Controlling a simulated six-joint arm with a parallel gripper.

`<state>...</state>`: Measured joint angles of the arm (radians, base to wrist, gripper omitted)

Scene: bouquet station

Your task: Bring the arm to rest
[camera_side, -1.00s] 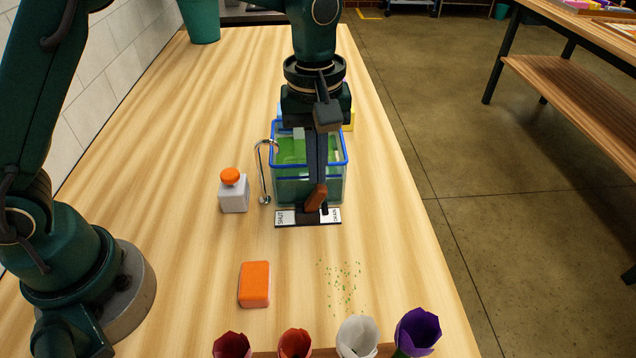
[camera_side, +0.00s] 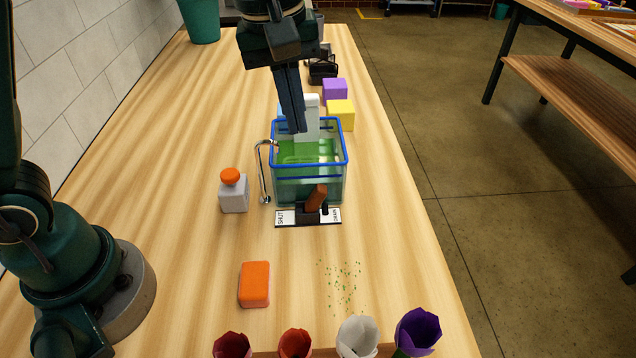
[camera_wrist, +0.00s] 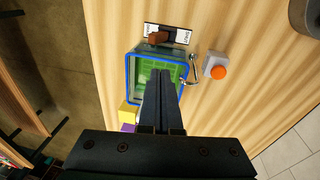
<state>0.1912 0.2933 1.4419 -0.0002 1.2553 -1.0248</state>
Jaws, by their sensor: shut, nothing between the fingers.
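My gripper (camera_side: 298,130) hangs over the back part of the clear, blue-rimmed tank (camera_side: 346,165), its fingers pointing down, shut and empty. In the wrist view my gripper (camera_wrist: 163,72) shows with both fingers together in front of the tank (camera_wrist: 128,75), which holds green liquid. A brown lever handle (camera_side: 316,197) stands on a black and white plate (camera_side: 290,217) in front of the tank, leaning toward the side marked DRAIN. My gripper is apart from the lever.
A grey bottle with an orange cap (camera_side: 233,195) and a metal tap (camera_side: 263,170) stand left of the tank. Yellow (camera_side: 341,113) and purple (camera_side: 335,88) blocks are behind it. An orange sponge (camera_side: 254,284), green bits (camera_side: 342,285) and several paper cones (camera_side: 357,335) lie toward the front.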

